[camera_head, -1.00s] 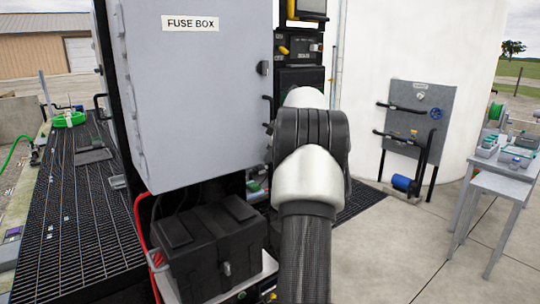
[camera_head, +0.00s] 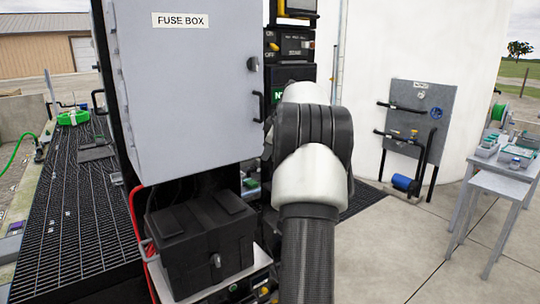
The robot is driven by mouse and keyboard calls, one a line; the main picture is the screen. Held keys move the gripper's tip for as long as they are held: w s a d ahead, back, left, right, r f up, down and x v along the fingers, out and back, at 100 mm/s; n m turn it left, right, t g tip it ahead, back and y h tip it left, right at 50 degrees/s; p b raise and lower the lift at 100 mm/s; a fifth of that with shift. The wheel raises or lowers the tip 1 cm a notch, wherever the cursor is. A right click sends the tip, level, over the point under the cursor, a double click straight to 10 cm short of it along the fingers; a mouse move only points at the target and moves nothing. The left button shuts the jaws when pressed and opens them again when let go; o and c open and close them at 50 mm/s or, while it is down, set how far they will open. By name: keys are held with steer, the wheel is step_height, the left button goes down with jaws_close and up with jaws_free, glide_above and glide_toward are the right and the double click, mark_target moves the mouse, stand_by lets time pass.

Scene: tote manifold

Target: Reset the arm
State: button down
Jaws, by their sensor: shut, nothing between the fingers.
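My arm rises from the bottom middle of the head view, with a dark forearm, a white joint and a black banded joint. It bends away from the camera in front of the dark equipment stack. My gripper is not visible; the arm itself hides whatever lies beyond the joint. I cannot tell from this view what the gripper is near.
A grey fuse box (camera_head: 185,95) stands close on the left, above a black battery case (camera_head: 200,238). A grey panel with pipes (camera_head: 425,110) stands right, before a white tank (camera_head: 400,40). Grey tables (camera_head: 495,187) are far right. Concrete floor (camera_head: 385,255) at right is clear.

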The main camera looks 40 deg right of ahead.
steer(key=s+d+r, duration=0.3)
steer(key=s+r, duration=0.2)
steer(key=r, duration=0.2)
steer(key=shift+r, duration=0.3)
steer(key=shift+d, duration=0.1)
